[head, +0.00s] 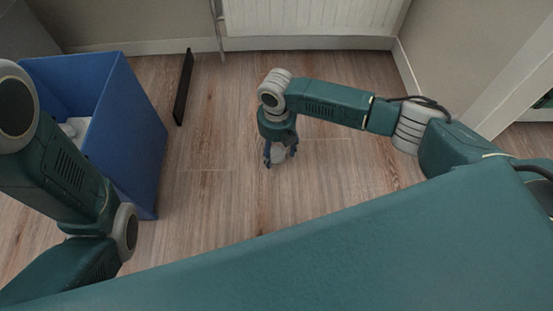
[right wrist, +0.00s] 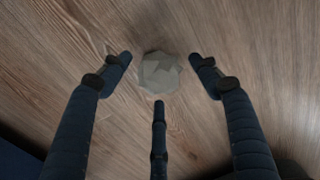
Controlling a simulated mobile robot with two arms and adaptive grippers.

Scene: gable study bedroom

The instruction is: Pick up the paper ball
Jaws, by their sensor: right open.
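The paper ball (right wrist: 160,72) is a pale, crumpled lump on the wooden floor. In the right wrist view it lies between the spread fingertips of my right gripper (right wrist: 160,75), with a gap visible on both sides. In the head view the right gripper (head: 279,159) points down at the floor, and the ball (head: 278,155) shows pale between its fingers. The right gripper is open and holds nothing. My left arm shows at the left of the head view, but its gripper is out of view.
A blue open bin (head: 137,140) stands at the left, with white items (head: 72,129) inside. A white radiator (head: 310,18) is along the back wall. The floor (head: 215,150) between bin and right gripper is clear.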

